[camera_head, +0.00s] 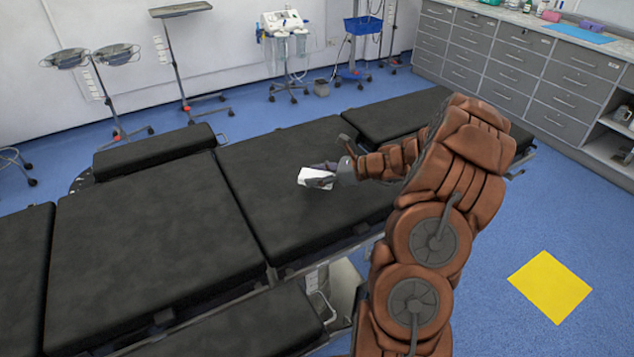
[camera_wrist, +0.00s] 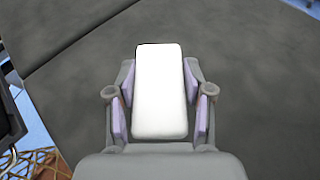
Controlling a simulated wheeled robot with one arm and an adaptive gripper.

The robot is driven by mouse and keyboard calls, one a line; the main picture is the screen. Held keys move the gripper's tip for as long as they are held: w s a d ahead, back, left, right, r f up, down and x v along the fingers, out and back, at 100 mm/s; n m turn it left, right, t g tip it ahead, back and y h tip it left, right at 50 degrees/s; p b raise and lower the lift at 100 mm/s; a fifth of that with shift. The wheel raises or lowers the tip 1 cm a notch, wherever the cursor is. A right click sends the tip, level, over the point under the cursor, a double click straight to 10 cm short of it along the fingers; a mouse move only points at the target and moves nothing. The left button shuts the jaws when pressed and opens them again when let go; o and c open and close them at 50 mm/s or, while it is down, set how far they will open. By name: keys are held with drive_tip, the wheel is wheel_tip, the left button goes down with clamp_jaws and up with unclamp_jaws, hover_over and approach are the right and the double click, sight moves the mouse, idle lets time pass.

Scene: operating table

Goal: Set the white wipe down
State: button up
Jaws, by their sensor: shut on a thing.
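The white wipe (camera_head: 311,176) is a small white block with rounded edges. It is held in my gripper (camera_head: 322,179), over the black padded operating table (camera_head: 160,230). In the wrist view the wipe (camera_wrist: 160,95) stands upright in the picture between the two finger pads of my gripper (camera_wrist: 160,108), which is shut on it. Dark table padding fills most of the view behind it. I cannot tell whether the wipe touches the padding or is a little above it.
The padding around the wipe is bare. A seam (camera_head: 243,208) between table sections lies to its left. A raised black cushion (camera_head: 155,150) lies at the table's far left edge. Grey drawer cabinets (camera_head: 520,65) stand at the back right. A yellow square (camera_head: 551,287) lies on the blue floor.

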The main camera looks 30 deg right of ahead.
sight(317, 191)
drive_tip(key=shift+f+p, duration=0.55)
drive_tip(key=shift+f, duration=1.2)
drive_tip(key=shift+f, duration=0.2)
drive_tip(key=o, duration=0.9)
drive_tip(key=shift+o, duration=0.2)
drive_tip(key=shift+r, duration=0.1)
